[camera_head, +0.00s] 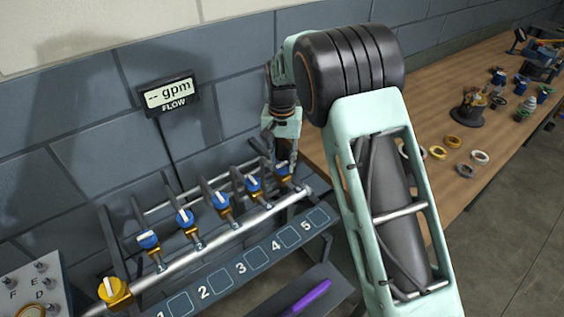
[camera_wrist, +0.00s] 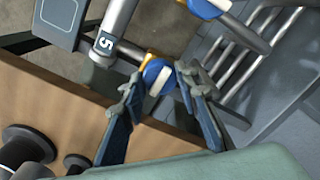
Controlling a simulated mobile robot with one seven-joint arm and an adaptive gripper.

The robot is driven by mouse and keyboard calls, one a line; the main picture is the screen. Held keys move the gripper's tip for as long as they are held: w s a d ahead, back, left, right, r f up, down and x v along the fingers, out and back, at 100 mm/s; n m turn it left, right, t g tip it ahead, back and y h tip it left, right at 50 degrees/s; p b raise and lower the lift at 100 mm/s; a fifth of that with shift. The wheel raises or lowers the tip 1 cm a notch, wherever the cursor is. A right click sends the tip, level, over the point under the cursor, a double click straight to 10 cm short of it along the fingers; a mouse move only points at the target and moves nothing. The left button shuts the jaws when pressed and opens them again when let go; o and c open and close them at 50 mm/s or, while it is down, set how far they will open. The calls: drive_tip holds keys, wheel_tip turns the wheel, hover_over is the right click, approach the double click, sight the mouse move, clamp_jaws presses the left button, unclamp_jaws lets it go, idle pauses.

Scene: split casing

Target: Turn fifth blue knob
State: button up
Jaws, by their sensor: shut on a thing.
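The fifth blue knob (camera_head: 283,172) sits at the right end of the pipe rack, above the number 5 panel, partly hidden by my gripper in the head view. In the wrist view, this knob (camera_wrist: 152,70) is round and blue with a white bar across it. My gripper (camera_head: 287,158) points down over it, its two fingers shut on the knob, one on each side. The fourth blue knob (camera_head: 253,184) stands to its left and shows at the top of the wrist view (camera_wrist: 209,6).
Other blue knobs (camera_head: 221,199) line the pipe to the left, with a yellow knob (camera_head: 114,291) at its left end. A flow display (camera_head: 169,95) on the wall reads "-- gpm". A wooden bench (camera_head: 420,107) with tape rolls and tools lies to the right. A purple object (camera_head: 307,297) rests below the rack.

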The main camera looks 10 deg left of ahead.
sight(282, 164)
drive_tip(key=o, duration=1.2)
drive_tip(key=shift+c, duration=0.2)
wheel_tip(282, 164, up, 12)
drive_tip(key=shift+r, duration=0.1)
